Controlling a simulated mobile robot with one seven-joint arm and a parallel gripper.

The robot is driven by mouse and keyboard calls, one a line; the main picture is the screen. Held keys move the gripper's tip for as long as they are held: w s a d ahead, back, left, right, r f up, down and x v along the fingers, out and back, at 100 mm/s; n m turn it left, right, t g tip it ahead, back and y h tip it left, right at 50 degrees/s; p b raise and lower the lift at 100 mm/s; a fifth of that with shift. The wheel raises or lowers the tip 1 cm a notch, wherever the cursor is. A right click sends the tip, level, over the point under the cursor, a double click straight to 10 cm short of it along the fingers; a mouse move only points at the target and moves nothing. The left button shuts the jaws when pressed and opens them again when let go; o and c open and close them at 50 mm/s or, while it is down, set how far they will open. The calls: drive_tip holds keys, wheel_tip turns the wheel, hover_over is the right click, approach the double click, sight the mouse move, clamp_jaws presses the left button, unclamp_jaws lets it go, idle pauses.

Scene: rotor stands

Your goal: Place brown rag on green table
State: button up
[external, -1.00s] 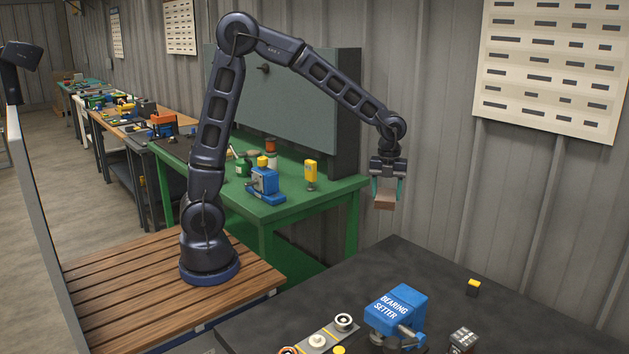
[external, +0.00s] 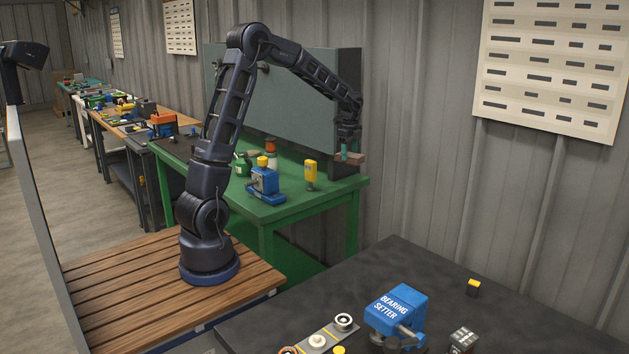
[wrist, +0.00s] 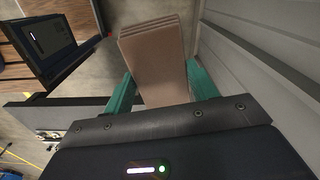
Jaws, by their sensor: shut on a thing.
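The brown rag (wrist: 155,62) is a flat, folded brown stack between the two teal fingers of my gripper (wrist: 160,88) in the wrist view. In the external view my gripper (external: 349,152) is shut on the rag (external: 352,158) and holds it at the right end of the green table (external: 300,207), close to the dark panel. Whether the rag is over the tabletop or just past its edge I cannot tell. The rag looks level.
On the green table stand a blue device (external: 264,184), a yellow tool on a stand (external: 311,173) and a green can (external: 242,165). A grey panel (external: 290,110) rises at its back. The front right tabletop is clear. A black table (external: 430,270) holds a blue bearing setter (external: 397,310).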

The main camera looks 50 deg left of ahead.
drive_tip(key=a+r+n, duration=0.2)
drive_tip(key=a, duration=4.1)
drive_tip(key=s+a+m, duration=0.2)
drive_tip(key=s+a, duration=0.2)
drive_tip(key=a, duration=0.9)
drive_tip(key=s+a+m, duration=0.2)
drive_tip(key=s+a, duration=0.1)
drive_tip(key=a, duration=1)
drive_tip(key=f, duration=1.9)
drive_tip(key=shift+s+d+f, duration=0.1)
drive_tip(key=shift+d+f, duration=0.1)
drive_tip(key=shift+f, duration=0.2)
drive_tip(key=shift+f, duration=0.15)
drive_tip(key=o, duration=1)
